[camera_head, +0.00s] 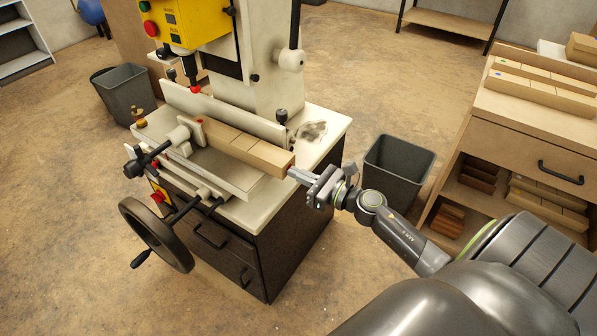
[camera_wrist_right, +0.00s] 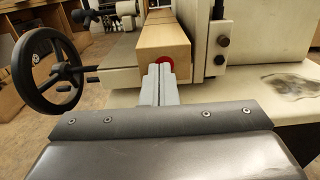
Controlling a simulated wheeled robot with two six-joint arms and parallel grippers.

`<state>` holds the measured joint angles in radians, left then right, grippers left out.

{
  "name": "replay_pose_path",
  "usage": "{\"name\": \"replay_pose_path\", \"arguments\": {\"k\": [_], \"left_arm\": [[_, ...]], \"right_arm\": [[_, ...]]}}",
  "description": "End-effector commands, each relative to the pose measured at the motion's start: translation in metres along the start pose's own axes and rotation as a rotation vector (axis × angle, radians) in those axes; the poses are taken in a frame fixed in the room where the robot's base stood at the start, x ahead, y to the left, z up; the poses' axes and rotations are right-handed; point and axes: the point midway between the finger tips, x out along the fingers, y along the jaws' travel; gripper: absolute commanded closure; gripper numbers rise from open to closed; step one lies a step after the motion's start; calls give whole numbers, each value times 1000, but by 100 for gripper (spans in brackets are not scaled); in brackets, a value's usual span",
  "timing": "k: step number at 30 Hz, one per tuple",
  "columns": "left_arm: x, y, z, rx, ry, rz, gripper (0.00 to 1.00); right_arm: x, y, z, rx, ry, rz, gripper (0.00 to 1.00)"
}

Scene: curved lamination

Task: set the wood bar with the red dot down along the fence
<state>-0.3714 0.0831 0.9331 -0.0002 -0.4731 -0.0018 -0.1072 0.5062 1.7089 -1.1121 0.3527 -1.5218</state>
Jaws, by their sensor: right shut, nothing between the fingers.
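The wood bar with the red dot (camera_head: 247,149) lies lengthwise on the machine table, along the pale upright fence (camera_head: 222,112). Any small gap between bar and fence is hard to judge. In the right wrist view the bar's near end (camera_wrist_right: 165,48) faces me, with the red dot on it, partly covered by my fingers. My right gripper (camera_head: 290,173) is shut and empty; its fingertips (camera_wrist_right: 160,70) are at that end face, touching or very close. The bar's far end is by the clamp pad (camera_head: 190,134). My left gripper is not in view.
A black handwheel (camera_head: 155,236) sticks out at the machine's front. A grey bin (camera_head: 397,165) stands right of the machine, another (camera_head: 127,91) at left. A wooden bench (camera_head: 540,125) at right bears more bars. Bare floor lies in front.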

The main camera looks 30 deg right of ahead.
Motion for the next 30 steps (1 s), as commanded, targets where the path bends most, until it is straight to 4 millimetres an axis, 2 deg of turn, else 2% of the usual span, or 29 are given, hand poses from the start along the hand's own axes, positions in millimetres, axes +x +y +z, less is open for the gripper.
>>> {"name": "replay_pose_path", "arguments": {"k": [14,17,24,30], "left_arm": [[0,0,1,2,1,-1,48],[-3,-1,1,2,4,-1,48],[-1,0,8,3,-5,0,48],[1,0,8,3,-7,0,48]], "right_arm": [[6,0,1,0,-1,0,100],[19,0,2,2,-4,-1,100],[73,0,1,2,-4,0,100],[99,0,0,1,-1,0,100]]}}
